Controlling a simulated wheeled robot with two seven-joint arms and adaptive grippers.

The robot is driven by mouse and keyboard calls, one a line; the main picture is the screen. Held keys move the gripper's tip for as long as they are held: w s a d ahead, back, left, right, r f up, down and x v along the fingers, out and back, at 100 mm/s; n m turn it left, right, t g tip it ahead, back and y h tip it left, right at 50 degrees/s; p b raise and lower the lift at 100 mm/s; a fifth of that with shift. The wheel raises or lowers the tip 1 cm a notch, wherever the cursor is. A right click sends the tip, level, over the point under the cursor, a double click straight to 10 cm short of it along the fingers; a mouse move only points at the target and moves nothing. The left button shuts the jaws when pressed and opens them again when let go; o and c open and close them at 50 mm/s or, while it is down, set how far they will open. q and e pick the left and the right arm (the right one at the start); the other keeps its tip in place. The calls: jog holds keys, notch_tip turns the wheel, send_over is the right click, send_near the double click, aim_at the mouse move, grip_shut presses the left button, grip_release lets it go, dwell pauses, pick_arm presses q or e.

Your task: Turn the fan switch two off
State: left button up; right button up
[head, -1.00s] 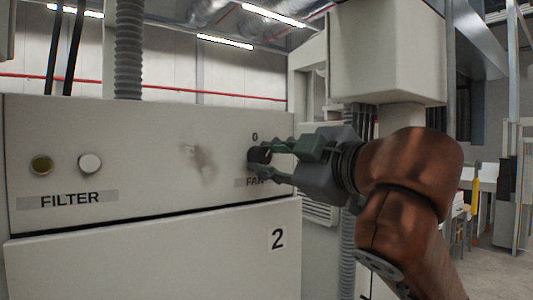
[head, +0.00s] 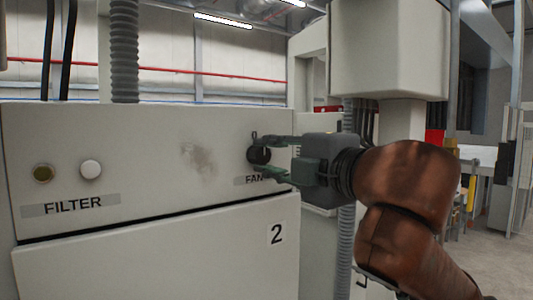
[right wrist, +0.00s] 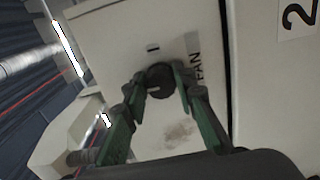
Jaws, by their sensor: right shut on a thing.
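The fan switch (head: 259,156) is a black round knob on the pale panel of the machine, above the partly hidden FAN label (head: 254,181). It also shows in the right wrist view (right wrist: 160,78), with a short dash mark beside it. My right gripper (head: 262,153) comes in from the right and is shut on the knob, with one green finger above it and one below. In the right wrist view my fingers (right wrist: 158,80) lie on either side of the knob. My left gripper is not in view.
The pale cabinet front (head: 150,255) marked 2 (head: 277,234) lies below the panel. A dark button (head: 43,174) and a white button (head: 90,169) sit above the FILTER label (head: 73,205) at the left. A grey column housing (head: 388,50) stands behind my right arm.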

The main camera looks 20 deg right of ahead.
dwell(0.4)
jog(key=o, duration=0.8)
jog(key=shift+c, duration=0.2)
jog(key=o, duration=0.4)
jog(key=shift+s, duration=0.25)
jog(key=shift+w, duration=0.1)
jog(key=v, duration=1.2)
jog(key=shift+w+a, duration=0.1)
jog(key=shift+a, duration=0.05)
